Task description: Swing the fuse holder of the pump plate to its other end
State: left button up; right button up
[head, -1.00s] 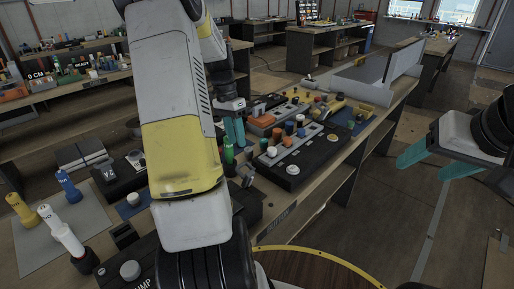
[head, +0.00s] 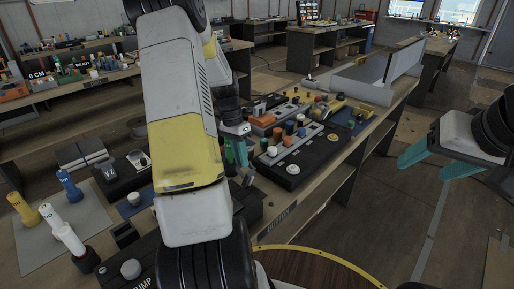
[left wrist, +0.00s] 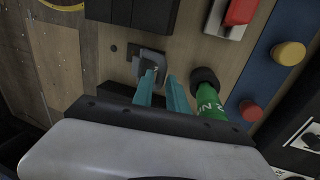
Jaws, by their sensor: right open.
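The front plate (head: 143,272) bears the letters "UMP" and a round pale knob; my left arm covers part of it. I cannot make out its fuse holder for certain. My left gripper (head: 238,150) points down beside a green cylinder (head: 229,152). In the left wrist view its two teal fingers (left wrist: 162,88) are slightly apart. A small grey bracket-like piece (left wrist: 149,62) lies at their tips, by the left finger; whether they touch is unclear. The green cylinder (left wrist: 211,100) with a black cap is right of the fingers. My right gripper (head: 428,165) is open and empty over the floor.
A black panel with a white strip (head: 290,155) and coloured knobs stands right of my left gripper. Red (left wrist: 250,110) and yellow (left wrist: 288,53) knobs lie to the right in the wrist view. Blue (head: 69,184), yellow and white handles stand on a grey mat at left.

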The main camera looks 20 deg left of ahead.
pick_arm(q)
grip_shut()
jog(key=shift+a, duration=0.1)
dwell(1.1)
